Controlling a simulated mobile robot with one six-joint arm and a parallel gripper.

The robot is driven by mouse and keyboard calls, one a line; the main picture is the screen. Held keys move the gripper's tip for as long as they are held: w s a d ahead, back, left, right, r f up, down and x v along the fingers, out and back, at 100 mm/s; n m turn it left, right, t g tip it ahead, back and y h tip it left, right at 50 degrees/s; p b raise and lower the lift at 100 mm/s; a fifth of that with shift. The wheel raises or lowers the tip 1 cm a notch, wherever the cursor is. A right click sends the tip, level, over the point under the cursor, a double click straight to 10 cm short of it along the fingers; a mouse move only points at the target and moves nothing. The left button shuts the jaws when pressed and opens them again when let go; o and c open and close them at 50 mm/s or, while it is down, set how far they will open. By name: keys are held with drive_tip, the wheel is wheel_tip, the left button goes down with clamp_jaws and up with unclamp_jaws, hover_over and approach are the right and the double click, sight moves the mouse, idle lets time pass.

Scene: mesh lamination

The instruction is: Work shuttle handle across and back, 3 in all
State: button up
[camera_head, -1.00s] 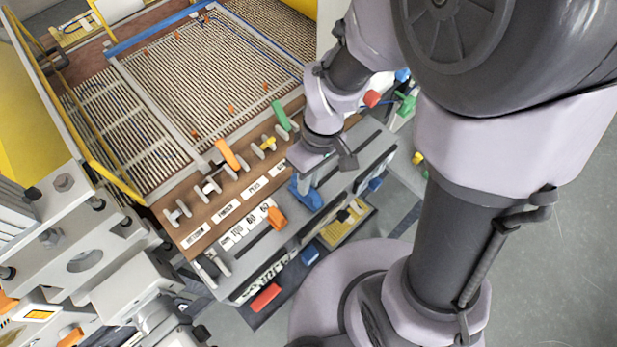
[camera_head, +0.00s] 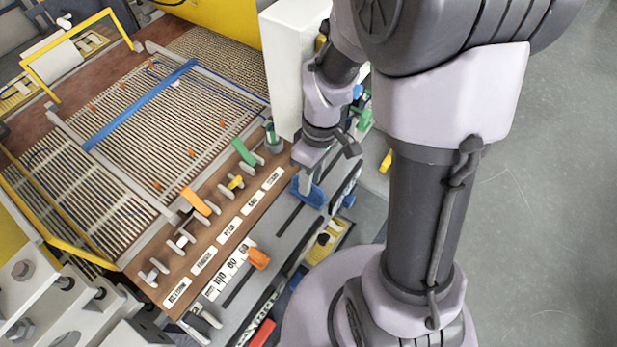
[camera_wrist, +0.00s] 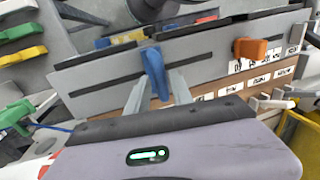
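A blue handle (camera_head: 313,197) stands on the grey slotted rail (camera_head: 283,250) along the front of the machine; I take it for the shuttle handle, though I read no label on it. My gripper (camera_head: 306,183) is over it from above. In the wrist view the blue handle (camera_wrist: 153,66) lies between my two pale fingers (camera_wrist: 158,84), which close in on both its sides. The handle's lower part and the exact finger contact are partly hidden.
An orange handle (camera_head: 259,258) sits on the same console beside a number scale. A brown strip with labels, small levers and a green handle (camera_head: 243,151) lies behind. A white cabinet (camera_head: 292,70) stands close beyond my wrist. Open floor (camera_head: 540,200) lies right.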

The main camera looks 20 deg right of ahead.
drive_tip(key=shift+o, duration=0.5)
wheel_tip(320, 180, up, 17)
drive_tip(key=w+d+p, duration=0.1)
drive_tip(key=d+p, duration=0.1)
drive_tip(key=p, duration=0.2)
drive_tip(key=shift+w+d+p, duration=0.35)
drive_tip(key=shift+w+d, duration=0.05)
